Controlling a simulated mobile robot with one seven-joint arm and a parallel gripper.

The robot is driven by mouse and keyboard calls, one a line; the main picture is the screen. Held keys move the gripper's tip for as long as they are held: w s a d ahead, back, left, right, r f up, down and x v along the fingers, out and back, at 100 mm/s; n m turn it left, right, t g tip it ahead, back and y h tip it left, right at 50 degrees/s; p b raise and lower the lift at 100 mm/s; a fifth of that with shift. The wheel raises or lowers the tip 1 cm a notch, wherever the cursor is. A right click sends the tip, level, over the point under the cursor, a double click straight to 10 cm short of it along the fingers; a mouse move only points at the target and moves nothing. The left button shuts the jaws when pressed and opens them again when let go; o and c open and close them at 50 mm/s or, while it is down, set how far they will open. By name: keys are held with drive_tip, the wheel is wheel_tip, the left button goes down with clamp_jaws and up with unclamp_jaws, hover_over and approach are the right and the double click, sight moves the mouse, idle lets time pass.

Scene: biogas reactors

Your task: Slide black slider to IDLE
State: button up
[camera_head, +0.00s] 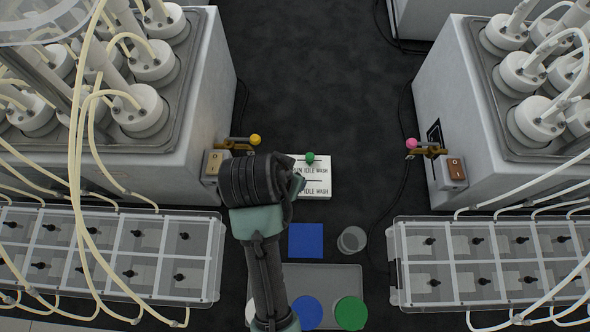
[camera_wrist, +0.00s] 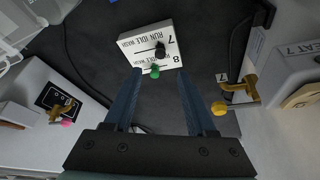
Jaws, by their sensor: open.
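A white slider panel (camera_head: 318,189) lies on the dark floor between the two reactor blocks, with two rows labelled RUN, IDLE and WASH. In the wrist view the panel (camera_wrist: 132,40) appears turned round, with rows 7 and 8. The black slider (camera_wrist: 160,51) is on row 7, near the RUN end of its slot. A green slider (camera_wrist: 154,72) is on row 8; in the head view the green slider (camera_head: 310,157) stands near IDLE. My gripper (camera_wrist: 158,72) is open and empty, its fingers pointing towards the panel. My arm hides the panel's left part and the black slider in the head view.
A yellow-knobbed valve (camera_head: 255,141) is left of the panel and a pink-knobbed valve (camera_head: 411,143) is right. A blue square (camera_head: 306,241), a clear round container (camera_head: 352,239) and a grey tray (camera_head: 335,279) with coloured discs lie in front. Dark floor is clear behind the panel.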

drive_tip(key=x, duration=0.9)
drive_tip(key=shift+w+f, duration=0.15)
clamp_jaws()
idle(1.1)
